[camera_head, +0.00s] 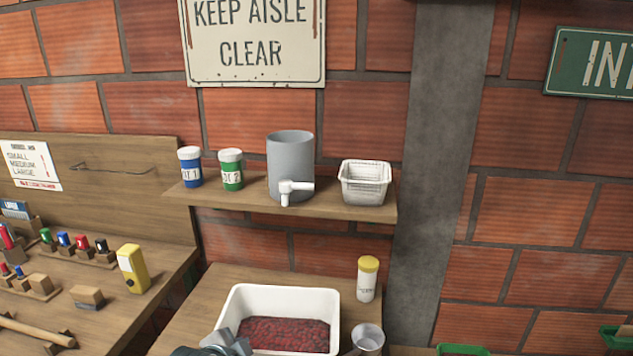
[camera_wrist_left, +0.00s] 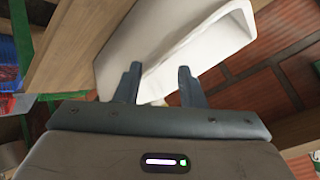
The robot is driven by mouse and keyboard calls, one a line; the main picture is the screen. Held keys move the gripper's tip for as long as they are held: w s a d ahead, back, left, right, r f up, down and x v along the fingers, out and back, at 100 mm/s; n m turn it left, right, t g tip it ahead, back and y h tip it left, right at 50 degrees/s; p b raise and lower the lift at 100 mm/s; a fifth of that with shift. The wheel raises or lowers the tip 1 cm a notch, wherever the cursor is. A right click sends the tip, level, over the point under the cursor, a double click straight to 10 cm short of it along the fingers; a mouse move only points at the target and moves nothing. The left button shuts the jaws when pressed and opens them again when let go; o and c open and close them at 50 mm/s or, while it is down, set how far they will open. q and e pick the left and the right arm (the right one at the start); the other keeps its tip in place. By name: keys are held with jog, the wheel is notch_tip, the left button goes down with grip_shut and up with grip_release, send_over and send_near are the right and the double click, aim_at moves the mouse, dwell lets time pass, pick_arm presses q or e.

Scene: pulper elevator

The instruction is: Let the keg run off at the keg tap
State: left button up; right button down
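The keg (camera_head: 290,158) is a grey cylinder standing upright on the wall shelf. Its white keg tap (camera_head: 295,187) sticks out at the lower front; I cannot tell whether it is open, and no liquid shows below it. My left gripper (camera_head: 228,342) is at the bottom of the head view, by the front left of the white tub, well below the keg. In the left wrist view its two fingers (camera_wrist_left: 158,84) stand apart with the white tub (camera_wrist_left: 200,50) beyond them. I cannot tell whether they touch it.

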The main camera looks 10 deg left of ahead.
pick_arm(q)
jog(key=w+d+r+m+t+h, duration=0.15)
jog(key=w+r+m, duration=0.35)
jog(key=r, duration=0.5)
jog(key=w+d+r+m+t+h, duration=0.1)
jog(key=w+d+r+m+t, duration=0.15)
jog(key=w+r, duration=0.6)
jog(key=m+t+h, duration=0.1)
jog(key=m+t, duration=0.1)
jog(key=m, duration=0.1)
send_near(303, 188)
jog(key=w, duration=0.2)
jog(key=p+x, duration=0.1)
jog(key=x, duration=0.2)
jog(key=p+x, duration=0.1)
jog(key=x, duration=0.2)
jog(key=p+x, duration=0.1)
jog(key=x, duration=0.2)
jog(key=shift+w+d+f+p, duration=0.1)
jog(key=shift+w+d+p, duration=0.2)
jog(key=shift+d, duration=0.1)
jog(key=shift+w+d+f, duration=0.15)
jog(key=shift+w+f, duration=0.05)
jog(key=shift+w, duration=0.15)
grip_shut()
